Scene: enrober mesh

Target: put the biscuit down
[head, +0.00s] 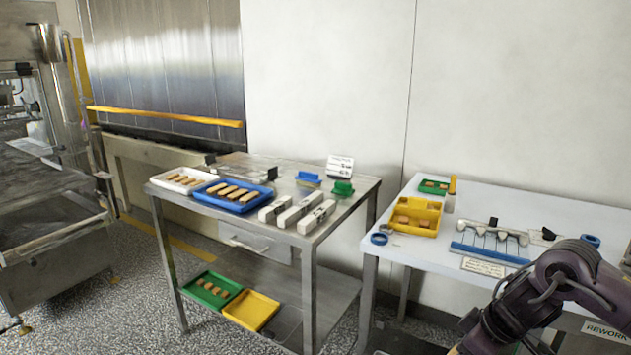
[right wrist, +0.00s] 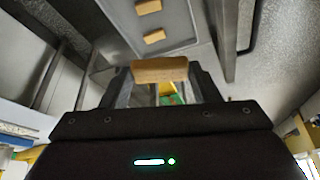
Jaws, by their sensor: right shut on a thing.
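In the right wrist view a tan, oblong biscuit (right wrist: 159,69) lies crosswise between the two dark fingers of my right gripper (right wrist: 160,76). The gripper is shut on it. Beyond it, two more biscuits (right wrist: 154,36) lie apart on a flat grey surface (right wrist: 178,27) with a raised edge. I cannot tell how high the held biscuit is above what is below it. In the head view my right arm comes in at the lower right, and its gripper is out of the picture. My left gripper is in neither view.
A steel table (head: 325,199) carries a white tray (head: 157,183) and a blue tray (head: 263,201), both with biscuits. Its lower shelf holds a green tray (head: 194,294) with biscuits and an empty yellow tray (head: 254,312). A white table (head: 410,258) at right holds a yellow bin (head: 417,231).

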